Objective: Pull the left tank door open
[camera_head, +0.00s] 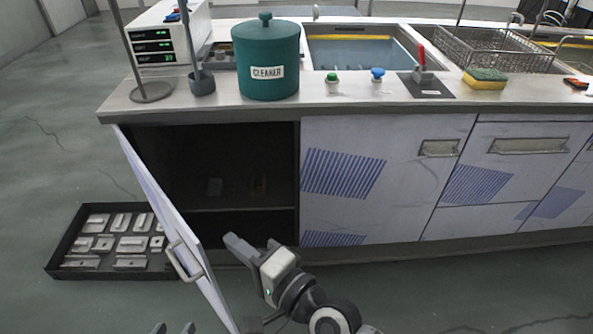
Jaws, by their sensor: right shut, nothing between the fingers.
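The left tank door (158,188) is a pale panel with a metal bar handle (184,261). It stands swung well open to the left, showing the dark cabinet interior (235,165) with a shelf. My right gripper (240,246) is shut and empty in front of the opening, on the inner side of the door. A small gap seems to lie between it and the door. Only the fingertips of my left gripper (174,328) show at the bottom edge, apart and empty, below and left of the handle. The rest of it is out of frame.
A black tray (53,270) of metal parts lies on the floor left of the door. The closed middle door (400,180) is to the right. On the counter (320,108) stand a green cleaner pot (268,50), a stand and a sponge (485,78).

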